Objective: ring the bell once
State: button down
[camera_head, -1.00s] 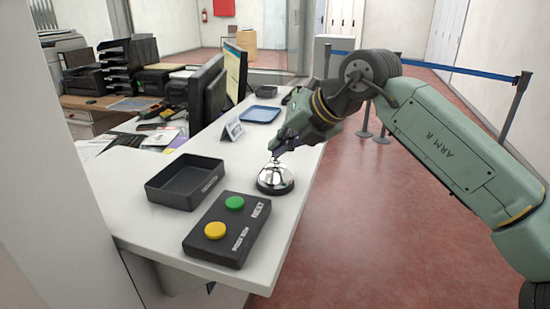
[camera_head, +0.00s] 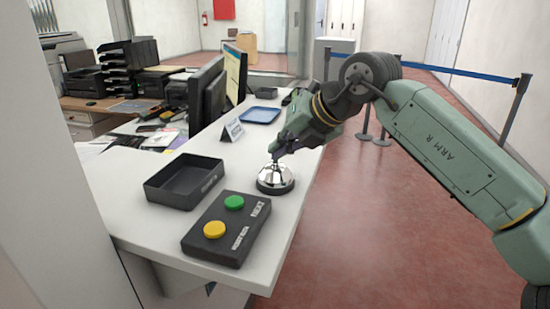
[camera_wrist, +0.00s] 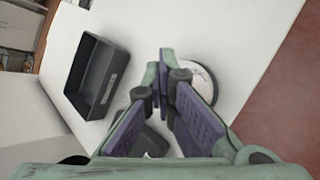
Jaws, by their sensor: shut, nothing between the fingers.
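The bell (camera_head: 275,179) is a silver dome on a dark round base, standing upright on the white counter near its right edge. My gripper (camera_head: 276,154) is shut and empty, with its fingertips at the top of the bell. I cannot tell whether the tips touch the bell's button, which they hide. In the wrist view the bell (camera_wrist: 205,78) shows partly behind my gripper (camera_wrist: 166,62), whose closed fingers cover its left side.
A black open tray (camera_head: 185,196) and a black box with a green and a yellow button (camera_head: 226,248) stand on the counter (camera_head: 135,222) in front of the bell. A small sign (camera_head: 232,130) and a blue tray (camera_head: 260,115) stand further back. Floor lies right.

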jog(key=shift+r, duration=0.45)
jog(key=shift+r+p, duration=2)
jog(key=shift+r, duration=0.95)
jog(key=shift+f, duration=0.1)
